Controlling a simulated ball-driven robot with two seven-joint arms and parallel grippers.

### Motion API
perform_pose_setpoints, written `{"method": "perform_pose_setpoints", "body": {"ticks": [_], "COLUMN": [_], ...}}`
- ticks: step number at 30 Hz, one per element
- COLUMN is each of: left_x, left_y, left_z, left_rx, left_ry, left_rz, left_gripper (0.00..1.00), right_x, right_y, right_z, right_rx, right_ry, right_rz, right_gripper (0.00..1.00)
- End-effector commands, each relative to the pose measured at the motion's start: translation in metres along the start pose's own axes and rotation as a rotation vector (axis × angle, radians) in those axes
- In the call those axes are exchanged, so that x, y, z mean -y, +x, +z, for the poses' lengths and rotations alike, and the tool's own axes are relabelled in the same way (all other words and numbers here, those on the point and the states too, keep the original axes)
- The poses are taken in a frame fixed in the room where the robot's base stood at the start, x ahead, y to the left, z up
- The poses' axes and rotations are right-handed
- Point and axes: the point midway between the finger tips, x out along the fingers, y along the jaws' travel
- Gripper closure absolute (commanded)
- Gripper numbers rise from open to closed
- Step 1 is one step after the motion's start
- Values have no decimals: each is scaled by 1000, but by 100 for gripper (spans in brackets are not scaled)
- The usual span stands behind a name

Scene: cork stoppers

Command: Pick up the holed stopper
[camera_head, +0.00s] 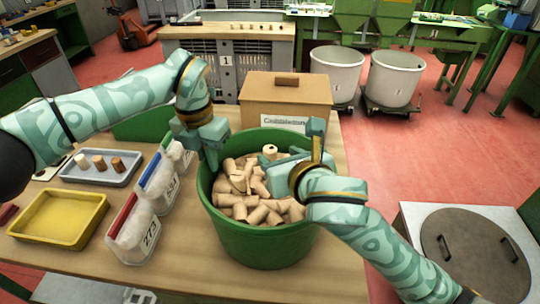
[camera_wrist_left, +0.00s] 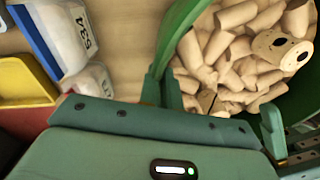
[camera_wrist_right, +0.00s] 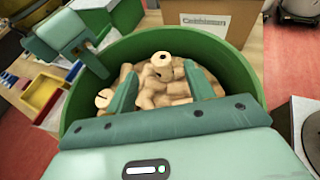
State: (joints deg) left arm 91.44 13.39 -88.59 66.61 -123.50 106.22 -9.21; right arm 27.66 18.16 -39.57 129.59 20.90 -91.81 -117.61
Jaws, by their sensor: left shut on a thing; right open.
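The holed stopper (camera_head: 270,151) is a pale cork with dark holes. It lies on top of the heap of stoppers in the green tub (camera_head: 262,247). It also shows in the left wrist view (camera_wrist_left: 283,50) and in the right wrist view (camera_wrist_right: 163,67), with a hole in its end and one in its side. My right gripper (camera_wrist_right: 160,88) is open over the heap, its fingers pointing toward the holed stopper, which is not gripped. My left gripper (camera_head: 212,150) is at the tub's left rim and appears shut on it; the exact contact is partly hidden.
Left are clear bins (camera_head: 134,232), a yellow tray (camera_head: 58,218) and a grey tray (camera_head: 101,168) with sample stoppers. Some bench in front of the tub is bare.

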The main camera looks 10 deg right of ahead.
Motion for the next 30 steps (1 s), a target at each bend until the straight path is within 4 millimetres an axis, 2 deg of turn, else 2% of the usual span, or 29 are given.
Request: {"method": "perform_pose_setpoints", "body": {"ticks": [7, 15, 23, 28, 30], "left_x": [0, 0, 0, 0, 0], "left_y": [-1, -1, -1, -1, -1], "left_z": [0, 0, 0, 0, 0], "left_rx": [2, 2, 2, 2, 2], "left_ry": [0, 0, 0, 0, 0], "left_rz": [-1, -1, -1, -1, -1], "left_gripper": [100, 100, 100, 100, 100], "right_x": [0, 2, 2, 2, 2], "right_y": [26, 66, 69, 69, 69], "right_z": [0, -1, -1, -1, -1], "right_rx": [0, 2, 3, 2, 2], "right_ry": [2, 3, 2, 2, 2], "right_rz": [0, 0, 0, 0, 0], "right_gripper": [47, 47, 47, 94, 94]}}
